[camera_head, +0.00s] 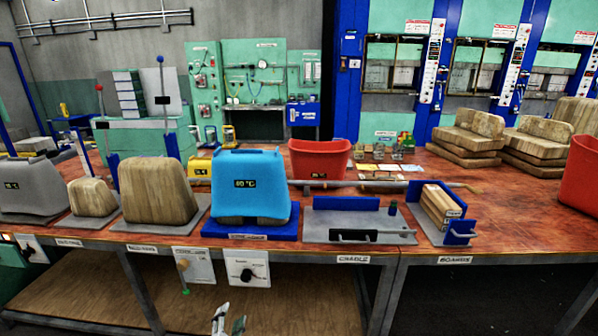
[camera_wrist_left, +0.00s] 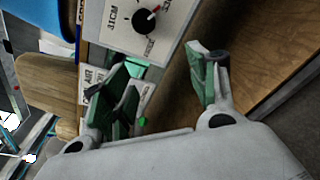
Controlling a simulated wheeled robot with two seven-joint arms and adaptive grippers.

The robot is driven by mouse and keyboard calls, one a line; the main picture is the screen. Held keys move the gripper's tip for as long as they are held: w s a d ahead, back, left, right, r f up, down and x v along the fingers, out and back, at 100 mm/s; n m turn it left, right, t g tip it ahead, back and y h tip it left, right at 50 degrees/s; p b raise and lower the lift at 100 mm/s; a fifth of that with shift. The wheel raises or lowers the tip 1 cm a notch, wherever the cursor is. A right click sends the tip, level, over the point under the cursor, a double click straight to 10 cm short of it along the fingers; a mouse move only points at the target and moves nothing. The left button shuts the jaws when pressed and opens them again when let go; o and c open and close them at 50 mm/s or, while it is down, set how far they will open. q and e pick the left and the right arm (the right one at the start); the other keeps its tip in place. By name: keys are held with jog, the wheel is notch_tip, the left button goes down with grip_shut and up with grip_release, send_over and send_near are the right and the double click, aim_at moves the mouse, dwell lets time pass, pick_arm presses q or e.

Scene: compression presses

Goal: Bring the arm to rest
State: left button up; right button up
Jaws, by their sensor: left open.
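My left gripper (camera_head: 229,322) shows at the bottom edge of the head view, low in front of the bench and below its front edge. In the left wrist view the same gripper (camera_wrist_left: 168,85) has its two green-padded fingers spread wide, with nothing between them. Ahead of the fingers is a white panel with a black dial (camera_wrist_left: 144,20), which hangs under the bench front; the dial also shows in the head view (camera_head: 246,275). My right gripper is in neither view.
The wooden workbench (camera_head: 300,236) carries a blue machine (camera_head: 250,190), wooden blocks (camera_head: 158,190), a cradle tray (camera_head: 360,229), a boards holder (camera_head: 459,226) and a red bin (camera_head: 319,158). A lever with a green tip (camera_head: 185,278) hangs beside the dial. A wooden lower shelf (camera_head: 110,296) lies below.

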pick_arm(q)
jog(key=s+a+f+n+g+y+p, duration=0.1)
jog(key=s+a+f+n+g+p, duration=0.3)
jog(key=s+f+n, duration=0.3)
jog(key=s+a+f+n+g+y+p, duration=0.1)
jog(key=s+a+f+n+g+p, duration=0.25)
jog(key=s+f+n+p, duration=0.35)
jog(key=s+d+f+n+g+p, duration=0.1)
jog(key=s+f+n+g+p, duration=0.1)
jog(key=s+n, duration=0.7)
jog(key=s+d+f+n+g+h+p, duration=0.1)
jog(key=s+n+p, duration=0.4)
jog(key=s+n, duration=0.5)
jog(key=s+d+f+n+g+h+p, duration=0.1)
jog(key=s+f+n+g+p, duration=0.3)
jog(key=s+n, duration=0.6)
jog(key=s+d+g, duration=0.1)
jog(key=s, duration=0.8)
jog(key=shift+s+d+f, duration=0.2)
jog(key=shift+s+d, duration=0.2)
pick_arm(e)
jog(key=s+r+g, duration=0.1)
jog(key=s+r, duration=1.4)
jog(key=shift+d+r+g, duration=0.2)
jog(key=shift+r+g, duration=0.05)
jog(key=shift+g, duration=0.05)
